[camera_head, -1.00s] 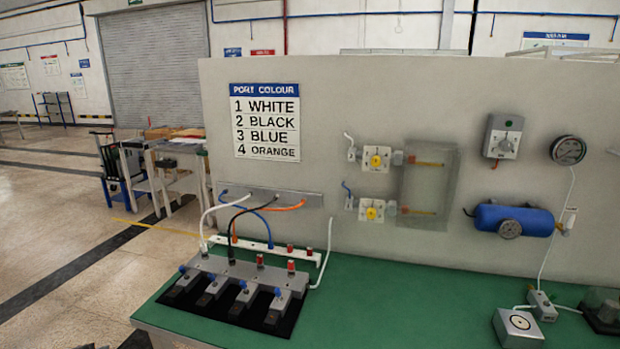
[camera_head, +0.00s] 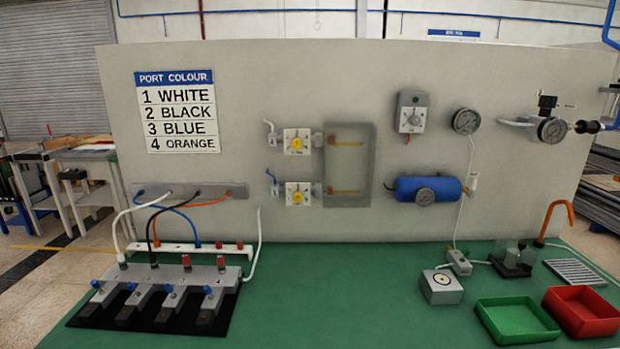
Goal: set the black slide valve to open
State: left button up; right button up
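At the far right of the board, a pipe fitting with a round gauge (camera_head: 551,130) carries a black knob-like part (camera_head: 546,103) on top and a black cylindrical part (camera_head: 587,127) at its right end. I cannot tell for certain which of these is the black slide valve, or its setting. Neither of my grippers is in view.
The grey board (camera_head: 300,80) stands behind the green bench top (camera_head: 350,290). A valve manifold (camera_head: 165,285) with coloured hoses is at left, a blue tank (camera_head: 428,189) on the board. A green tray (camera_head: 516,320) and red tray (camera_head: 582,311) sit front right.

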aim_at(592, 127)
jog(key=z, duration=1.4)
